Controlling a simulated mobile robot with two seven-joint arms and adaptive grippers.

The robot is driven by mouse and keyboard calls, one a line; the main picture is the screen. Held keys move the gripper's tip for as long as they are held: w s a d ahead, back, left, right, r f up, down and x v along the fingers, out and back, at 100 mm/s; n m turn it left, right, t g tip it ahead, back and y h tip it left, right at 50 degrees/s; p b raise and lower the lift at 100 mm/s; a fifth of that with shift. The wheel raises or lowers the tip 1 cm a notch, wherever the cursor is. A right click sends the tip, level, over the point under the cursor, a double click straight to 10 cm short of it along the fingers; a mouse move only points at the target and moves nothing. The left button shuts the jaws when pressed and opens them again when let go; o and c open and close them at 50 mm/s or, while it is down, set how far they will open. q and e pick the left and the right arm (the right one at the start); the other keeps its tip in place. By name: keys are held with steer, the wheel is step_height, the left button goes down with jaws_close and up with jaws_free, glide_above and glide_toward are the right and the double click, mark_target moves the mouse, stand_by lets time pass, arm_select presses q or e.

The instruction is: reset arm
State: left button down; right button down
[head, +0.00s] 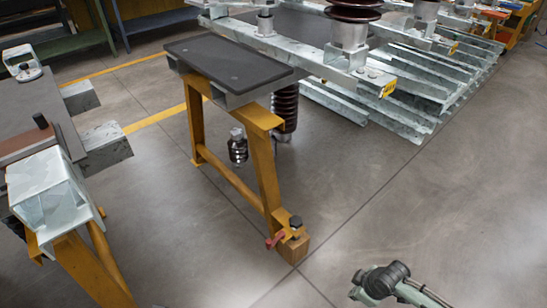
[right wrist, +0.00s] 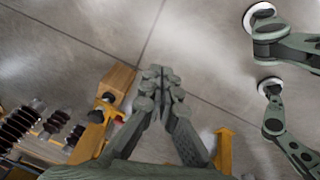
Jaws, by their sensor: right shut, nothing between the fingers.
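My right gripper (right wrist: 160,76) is shut, with its grey-green fingers together and nothing between them, in the right wrist view. In the head view part of it (head: 358,284) shows at the bottom right, over bare floor. It is apart from the yellow stand and the wooden block. My left gripper is in neither view.
A yellow trestle (head: 263,165) with a dark top (head: 228,62) stands in the middle, a wooden block (head: 294,250) at its foot. A second bench (head: 40,110) is at left. Galvanised beams (head: 400,85) with brown insulators (head: 353,10) fill the back right. The floor (head: 420,200) at right is clear.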

steer(key=s+d+r+m+h, duration=0.2)
steer(key=s+d, duration=0.1)
steer(key=d, duration=0.5)
steer(key=s+d+r+m+t+h, duration=0.1)
steer(key=s+d+r+m+h, duration=0.15)
steer(key=d, duration=0.45)
steer(key=s+d+r+m+h, duration=0.1)
steer(key=s+d+r+m, duration=0.15)
steer(key=d, duration=0.55)
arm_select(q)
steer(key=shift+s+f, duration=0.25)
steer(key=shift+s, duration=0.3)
arm_select(e)
steer(key=s+a+f+m+y, duration=0.1)
steer(key=a+f+y, duration=0.1)
steer(key=a, duration=0.7)
steer(key=s+a+f+m+y, duration=0.1)
steer(key=a+f, duration=0.2)
steer(key=a, duration=0.7)
steer(key=shift+s+a+f+m+g+y, duration=0.15)
steer(key=shift+s+m+g+y, duration=0.15)
steer(key=shift+g+y, duration=0.1)
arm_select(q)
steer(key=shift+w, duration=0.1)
